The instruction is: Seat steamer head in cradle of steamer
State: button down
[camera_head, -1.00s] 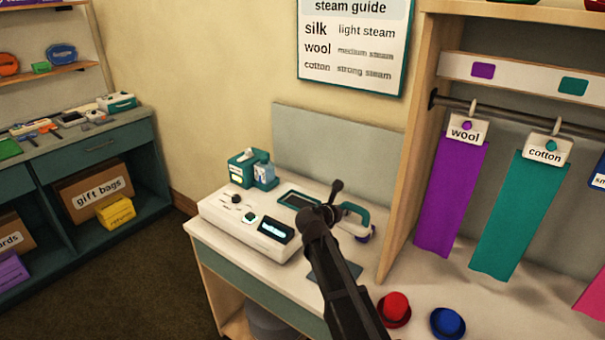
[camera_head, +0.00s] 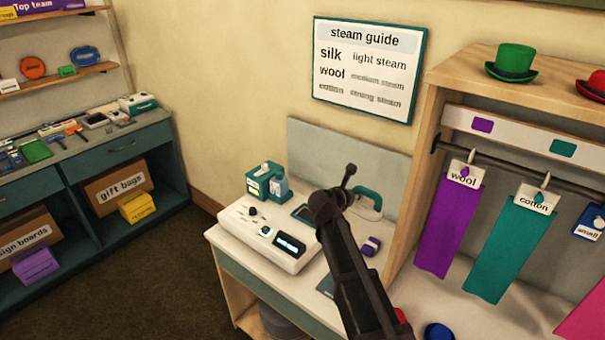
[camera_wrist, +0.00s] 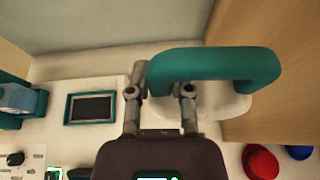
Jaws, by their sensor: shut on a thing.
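The steamer head, a teal loop handle (camera_head: 368,196) on a white base, is at my gripper, above the right end of the counter. In the wrist view my gripper (camera_wrist: 161,88) is shut on the steamer head (camera_wrist: 215,66), its fingers at the handle's left part. My arm hides part of it in the head view. The steamer (camera_head: 265,238) is a white console with knobs and a lit display. Its cradle looks to be the teal-framed dark recess (camera_wrist: 92,108), left of the held head; in the head view my arm partly covers this recess (camera_head: 301,213).
A teal caddy (camera_head: 257,186) with a bottle stands behind the steamer. A small purple item (camera_head: 371,245) lies on the counter right of my arm. A wooden partition (camera_head: 412,190) bounds the right side. Red (camera_wrist: 260,161) and blue (camera_wrist: 298,152) hats lie right of my gripper.

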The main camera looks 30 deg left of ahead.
notch_tip(320, 180, up, 9)
jog(key=p, duration=0.7)
jog(key=shift+f, duration=0.2)
jog(key=shift+s, duration=0.15)
